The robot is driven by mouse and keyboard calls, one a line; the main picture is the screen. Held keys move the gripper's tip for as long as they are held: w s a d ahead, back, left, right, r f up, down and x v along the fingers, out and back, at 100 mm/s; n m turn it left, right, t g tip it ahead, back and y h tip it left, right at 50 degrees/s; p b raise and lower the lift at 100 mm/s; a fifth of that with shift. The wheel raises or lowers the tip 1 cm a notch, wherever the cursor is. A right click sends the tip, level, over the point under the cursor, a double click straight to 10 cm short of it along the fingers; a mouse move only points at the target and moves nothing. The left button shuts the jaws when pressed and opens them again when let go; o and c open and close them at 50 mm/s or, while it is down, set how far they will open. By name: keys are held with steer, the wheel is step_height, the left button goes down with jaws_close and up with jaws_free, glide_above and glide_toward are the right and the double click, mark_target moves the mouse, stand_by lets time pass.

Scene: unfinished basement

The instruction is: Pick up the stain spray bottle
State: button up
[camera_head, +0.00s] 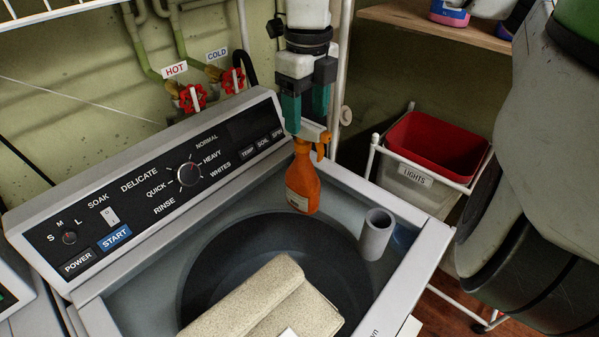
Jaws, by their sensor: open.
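The stain spray bottle (303,184) is orange with a pale spray head and an orange trigger. It stands upright at the back right of the washing machine (432,240), beside the dark drum opening. My gripper (306,122) comes down from above, with its teal fingers open at the bottle's head. The left finger overlaps the spray head in the picture. I cannot tell whether either finger touches it.
A folded beige towel (262,300) lies over the drum opening. A grey cylinder (377,234) stands right of the bottle. The control panel (150,190) and red hot and cold valves (193,98) are behind. A red bin (437,147) sits in a rack at right.

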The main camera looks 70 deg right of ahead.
mark_target(303, 141)
steer(key=f, duration=0.1)
steer(key=f+p, duration=0.1)
steer(key=f, duration=0.3)
steer(key=shift+w+a+f+p, duration=0.15)
steer(key=shift+w+a+p, duration=0.05)
steer(key=shift+a+p, duration=0.2)
steer(key=shift+f, duration=0.6)
steer(key=shift+c, duration=0.4)
jaws_close()
